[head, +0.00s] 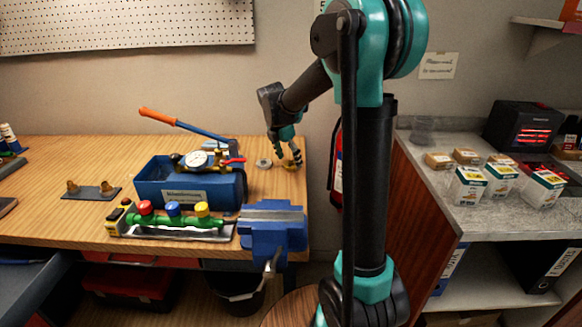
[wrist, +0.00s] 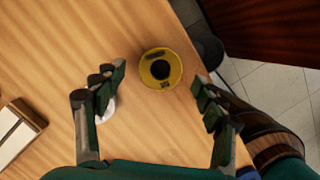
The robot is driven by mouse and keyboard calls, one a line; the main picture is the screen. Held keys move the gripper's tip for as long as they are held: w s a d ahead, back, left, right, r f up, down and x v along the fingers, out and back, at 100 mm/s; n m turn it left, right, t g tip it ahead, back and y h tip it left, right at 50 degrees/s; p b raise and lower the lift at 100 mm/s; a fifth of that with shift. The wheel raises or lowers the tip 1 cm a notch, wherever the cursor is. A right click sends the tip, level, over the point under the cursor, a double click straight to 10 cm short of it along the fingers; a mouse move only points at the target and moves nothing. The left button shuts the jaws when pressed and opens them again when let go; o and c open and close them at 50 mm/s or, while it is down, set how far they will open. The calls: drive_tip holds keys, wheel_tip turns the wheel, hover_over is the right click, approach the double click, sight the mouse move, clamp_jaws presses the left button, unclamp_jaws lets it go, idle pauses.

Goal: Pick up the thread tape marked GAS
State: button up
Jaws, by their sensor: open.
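A yellow tape roll (wrist: 146,66) with a dark centre and dark markings too small to read lies on the wooden bench. It sits ahead of my gripper (wrist: 160,88), roughly between the fingertips in the wrist view. The gripper is open, with nothing between the fingers. In the head view my gripper (head: 284,158) is low over the bench's right end, with the yellow roll (head: 290,168) by its fingers. A white roll (wrist: 107,112) is partly hidden behind the left finger; it also shows in the head view (head: 264,163). I cannot read any GAS mark.
The blue pressure test pump (head: 160,180) with its gauge and raised orange handle stands left of the gripper. A blue vise (head: 272,230) is at the bench's front right corner. The bench's right edge is close to the yellow roll, with floor (wrist: 285,80) beyond.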

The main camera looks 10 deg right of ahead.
drive_tip(key=shift+w+d+f, duration=0.1)
drive_tip(key=shift+d+f, duration=0.05)
drive_tip(key=shift+f, duration=0.45)
drive_tip(key=shift+c, duration=0.5)
drive_tip(key=c, duration=0.8)
drive_tip(key=shift+c, duration=0.2)
drive_tip(key=shift+r, duration=0.15)
